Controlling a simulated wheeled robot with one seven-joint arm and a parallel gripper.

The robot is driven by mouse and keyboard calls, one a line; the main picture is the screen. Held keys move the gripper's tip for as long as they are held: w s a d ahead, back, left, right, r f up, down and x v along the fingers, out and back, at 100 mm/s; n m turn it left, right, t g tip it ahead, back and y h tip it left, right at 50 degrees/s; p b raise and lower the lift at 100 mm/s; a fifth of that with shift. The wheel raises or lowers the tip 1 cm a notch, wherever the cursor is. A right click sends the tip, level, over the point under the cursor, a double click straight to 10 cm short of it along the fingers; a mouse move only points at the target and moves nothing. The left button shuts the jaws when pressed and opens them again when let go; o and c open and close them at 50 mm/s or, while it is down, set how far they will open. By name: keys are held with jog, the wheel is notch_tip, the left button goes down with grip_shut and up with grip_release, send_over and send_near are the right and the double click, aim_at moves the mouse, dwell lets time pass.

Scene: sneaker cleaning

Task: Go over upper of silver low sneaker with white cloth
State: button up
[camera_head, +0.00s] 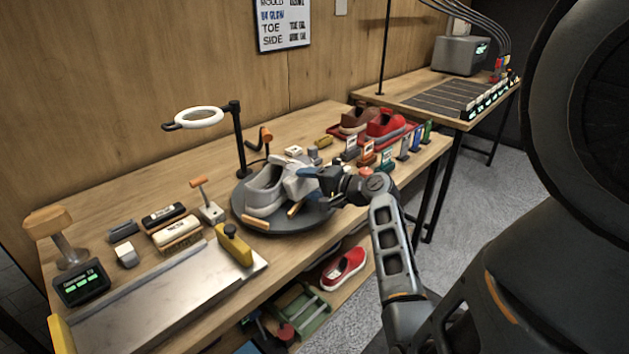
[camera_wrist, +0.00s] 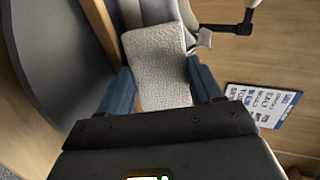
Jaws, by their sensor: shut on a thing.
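The silver low sneaker (camera_head: 264,188) sits on a dark round turntable (camera_head: 287,228) in the head view. Its pale upper also shows at the top of the wrist view (camera_wrist: 225,10). My gripper (camera_head: 309,175) is at the sneaker's right side. In the wrist view its blue fingers (camera_wrist: 160,78) are shut on the white cloth (camera_wrist: 158,55), a textured pad reaching forward to the sneaker. The cloth (camera_head: 299,184) overlaps the sneaker's right part in the head view. Firm contact between them cannot be made out.
A ring lamp (camera_head: 199,118) on a black post stands behind the turntable. Several small boxes and bottles and a red tray (camera_head: 352,133) with shoes are to the right. Brushes, blocks and a metal plate (camera_head: 170,300) lie to the left. A red shoe (camera_head: 344,268) is on the lower shelf.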

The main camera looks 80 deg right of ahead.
aim_at(296, 186)
jog(key=shift+w+a+r, duration=0.25)
jog(key=shift+w+a, duration=0.65)
jog(key=shift+w, duration=0.3)
jog(key=shift+w+a+f+p, duration=0.1)
jog(key=shift+w+a+p, duration=0.15)
jog(key=shift+p, duration=0.15)
jog(key=shift+w+a+f+p, duration=0.1)
jog(key=shift+w+a+p, duration=0.2)
jog(key=shift+a, duration=0.2)
jog(key=shift+w+a+p, duration=0.15)
jog(key=shift+w+a, duration=0.25)
jog(key=shift+a, duration=0.1)
jog(key=shift+w+a+p, duration=0.3)
jog(key=shift+w+a, duration=0.95)
jog(key=shift+a, duration=0.1)
jog(key=shift+s+a+r, duration=0.2)
jog(key=shift+s+a, duration=0.45)
jog(key=shift+s, duration=0.1)
jog(key=shift+s+a+r, duration=0.2)
jog(key=shift+s+a, duration=0.4)
jog(key=shift+s, duration=0.15)
jog(key=shift+s+a+r, duration=0.2)
jog(key=shift+s+a, duration=0.45)
jog(key=shift+s, duration=0.1)
jog(key=shift+s+a+r, duration=0.2)
jog(key=shift+s+a, duration=0.3)
jog(key=shift+s, duration=0.05)
jog(key=shift+s+a+r, duration=0.15)
jog(key=shift+s+a, duration=0.3)
jog(key=shift+s, duration=0.1)
